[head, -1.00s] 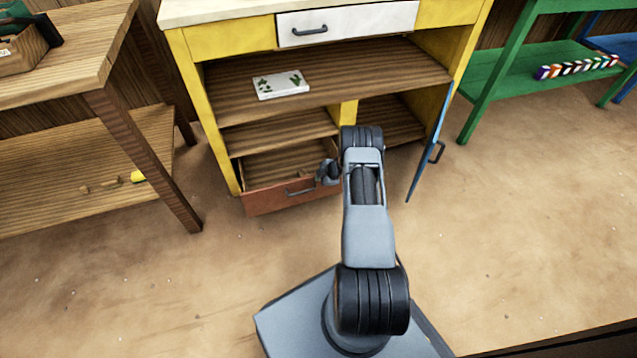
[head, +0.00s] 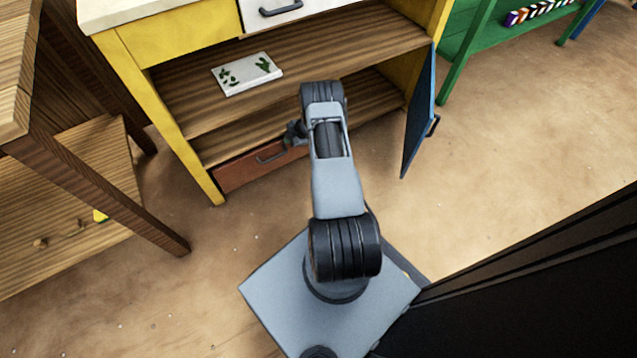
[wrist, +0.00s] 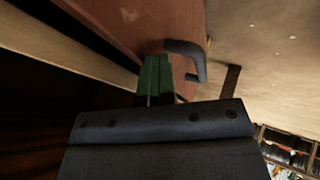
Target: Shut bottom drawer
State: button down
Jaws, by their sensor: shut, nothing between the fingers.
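The bottom drawer (head: 240,172) has a red-brown front with a dark handle (head: 271,155), low in the yellow cabinet (head: 160,92). Its front looks about level with the cabinet's leg, and its inside does not show in the head view. My gripper (head: 294,132) is at the right part of the drawer front, partly hidden by my arm. In the wrist view my gripper's green fingers (wrist: 155,78) are together and empty, against or very near the drawer front (wrist: 140,22), beside the handle (wrist: 187,52). I cannot tell whether they touch.
A blue door (head: 420,112) stands open at the cabinet's right. A white board with green marks (head: 247,73) lies on the shelf. A wooden table (head: 95,190) stands close on the left, and a green rack (head: 462,60) at back right. Floor right of my arm is clear.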

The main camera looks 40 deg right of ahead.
jog(key=shift+w+r, duration=0.15)
jog(key=shift+w, duration=0.2)
jog(key=shift+s, duration=0.1)
jog(key=s+p, duration=0.1)
jog(key=s+a, duration=0.1)
jog(key=s, duration=0.1)
jog(key=shift+s+p, duration=0.25)
jog(key=shift+p, duration=0.15)
jog(key=p+v, duration=0.4)
jog(key=v, duration=0.6)
jog(key=shift+s, duration=0.4)
